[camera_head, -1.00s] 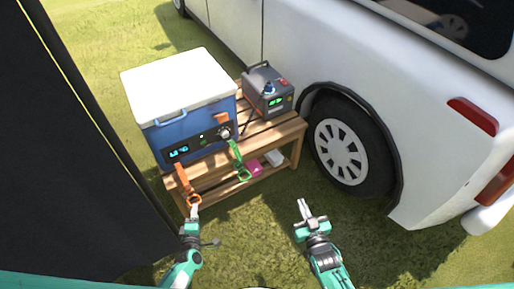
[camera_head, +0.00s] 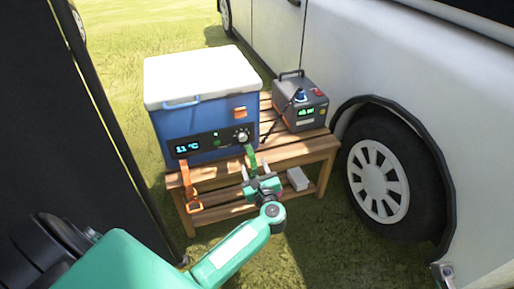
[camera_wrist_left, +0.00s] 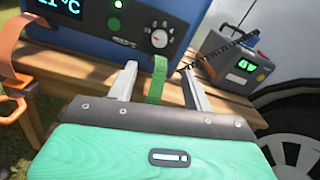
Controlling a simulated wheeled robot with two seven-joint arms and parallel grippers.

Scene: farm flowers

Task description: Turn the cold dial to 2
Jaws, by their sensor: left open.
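The blue cooler box (camera_head: 200,112) with a white lid stands on a wooden bench. Its dark front panel carries a lit display (camera_head: 187,148) and the round cold dial (camera_head: 242,136) at the right end. In the left wrist view the dial (camera_wrist_left: 159,38) is silver with marks around it, just above and beyond the fingertips. My left gripper (camera_head: 257,164) is open in front of the panel, below the dial and not touching it. In the wrist view its fingers (camera_wrist_left: 158,72) stand on either side of a green strap (camera_wrist_left: 157,80). My right gripper is out of view.
The wooden bench (camera_head: 300,148) also holds a grey power box (camera_head: 300,104) with a green display, right of the cooler. An orange strap (camera_head: 188,190) hangs at the left front. A white box (camera_head: 298,179) lies on the lower shelf. A white vehicle (camera_head: 375,60) stands close on the right.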

